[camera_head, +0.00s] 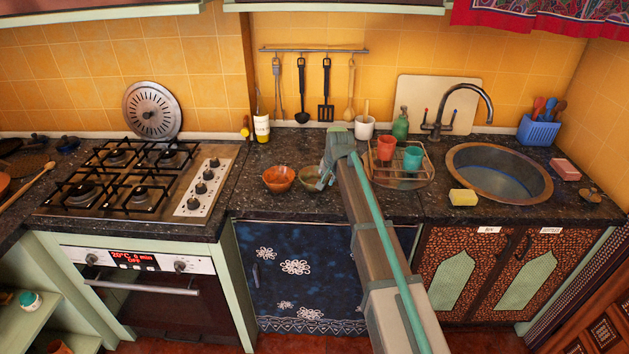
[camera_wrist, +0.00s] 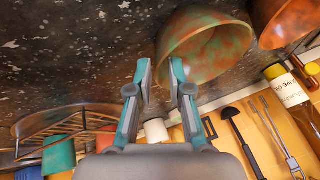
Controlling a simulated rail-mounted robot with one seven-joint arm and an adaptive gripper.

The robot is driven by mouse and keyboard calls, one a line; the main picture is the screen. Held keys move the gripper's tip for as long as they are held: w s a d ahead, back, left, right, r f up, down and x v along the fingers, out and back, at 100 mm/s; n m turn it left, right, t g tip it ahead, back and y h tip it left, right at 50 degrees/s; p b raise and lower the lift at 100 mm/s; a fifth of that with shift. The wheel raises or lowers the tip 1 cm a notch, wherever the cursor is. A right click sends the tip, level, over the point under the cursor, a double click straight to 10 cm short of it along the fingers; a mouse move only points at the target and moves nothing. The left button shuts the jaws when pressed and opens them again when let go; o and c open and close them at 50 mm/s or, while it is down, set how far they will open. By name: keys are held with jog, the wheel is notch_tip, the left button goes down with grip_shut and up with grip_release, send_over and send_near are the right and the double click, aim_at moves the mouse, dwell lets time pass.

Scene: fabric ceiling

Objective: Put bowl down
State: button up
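A greenish-brown bowl (camera_head: 308,178) appears to rest on the dark counter, just right of an orange-brown bowl (camera_head: 278,179). My gripper (camera_head: 325,172) is at its right side, pointing down and partly covering it. In the wrist view the greenish, orange-mottled bowl (camera_wrist: 208,48) is upright on the counter. My gripper (camera_wrist: 161,75) has its two fingers apart there. The right finger overlaps the bowl near its rim, and the left finger is outside it. A gap shows between the fingers; contact with the rim is unclear.
A wire dish rack (camera_head: 402,177) with red and teal cups stands close on the right, before the sink (camera_head: 498,172). A white mug (camera_head: 364,127) and an oil bottle (camera_head: 261,124) stand behind. The gas hob (camera_head: 140,180) is left. Bare counter lies in front of the bowls.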

aim_at(315, 180)
jog(key=shift+p+x, duration=0.5)
jog(key=shift+x, duration=1.3)
grip_shut()
jog(key=shift+r, duration=0.15)
